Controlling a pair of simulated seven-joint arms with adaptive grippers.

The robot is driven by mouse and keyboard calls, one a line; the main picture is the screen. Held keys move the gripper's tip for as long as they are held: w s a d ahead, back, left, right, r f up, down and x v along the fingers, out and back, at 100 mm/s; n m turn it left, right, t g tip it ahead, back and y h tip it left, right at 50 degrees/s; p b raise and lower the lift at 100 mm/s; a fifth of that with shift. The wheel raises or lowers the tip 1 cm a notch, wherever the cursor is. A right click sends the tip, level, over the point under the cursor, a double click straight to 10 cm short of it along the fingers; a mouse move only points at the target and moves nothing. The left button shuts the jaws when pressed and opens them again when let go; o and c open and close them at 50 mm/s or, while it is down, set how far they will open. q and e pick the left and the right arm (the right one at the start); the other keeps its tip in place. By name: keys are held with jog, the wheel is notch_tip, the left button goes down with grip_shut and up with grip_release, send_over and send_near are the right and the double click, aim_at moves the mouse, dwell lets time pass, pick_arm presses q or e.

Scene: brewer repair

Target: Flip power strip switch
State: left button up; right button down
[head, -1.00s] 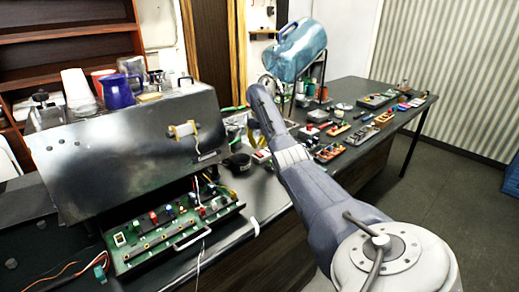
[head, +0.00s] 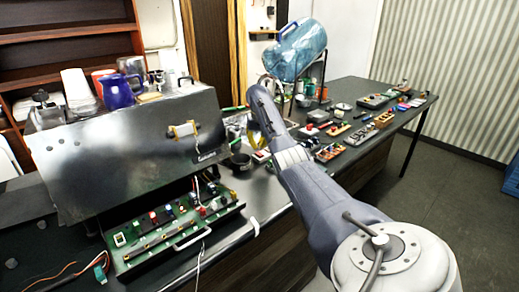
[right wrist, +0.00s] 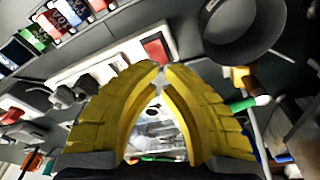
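The white power strip (right wrist: 110,65) runs across the upper part of the right wrist view, with dark plugs in it and a red switch (right wrist: 155,50) near its right end. In the head view a small part of the strip (head: 262,156) shows on the bench beside my right arm. My right gripper (right wrist: 161,72) has yellow fingers with their tips together, and nothing shows held between them. The tips appear just below the red switch in the picture; I cannot tell whether they touch it. My left gripper is not in view.
A black cup (right wrist: 238,25) stands close to the switch end of the strip. The metal brewer (head: 120,150) and its pulled-out circuit board (head: 170,235) are on the left. Several small parts line the bench at right.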

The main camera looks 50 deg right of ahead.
aim_at(258, 153)
jog(key=shift+f, duration=1.95)
dwell(1.8)
jog(key=shift+r, duration=3.5)
